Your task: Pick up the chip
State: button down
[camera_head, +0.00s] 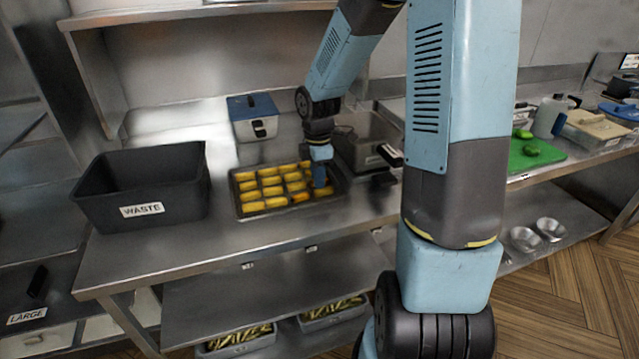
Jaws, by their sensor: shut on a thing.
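Several yellow chips (270,182) lie in rows in a shallow dark metal tray (242,216) on the steel counter. My gripper (321,186) points down over the right side of the tray and is shut on a chip (324,192) among the rows there. The held chip is mostly hidden by the fingers. I cannot tell whether it still touches the tray.
A black WASTE bin (142,190) stands left of the tray. A blue and white box (253,118) is behind it, and a steel fryer (365,140) is to the right. A green board (530,152) lies farther right. Bare counter (240,238) runs along the front.

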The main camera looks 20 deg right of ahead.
dwell(0.3)
notch_tip(320, 180, up, 4)
jog(key=shift+s+f, duration=0.15)
jog(key=s+r, duration=0.9)
jog(key=s, duration=0.4)
jog(key=shift+s+r, duration=0.15)
jog(key=shift+s, duration=0.2)
dwell(0.8)
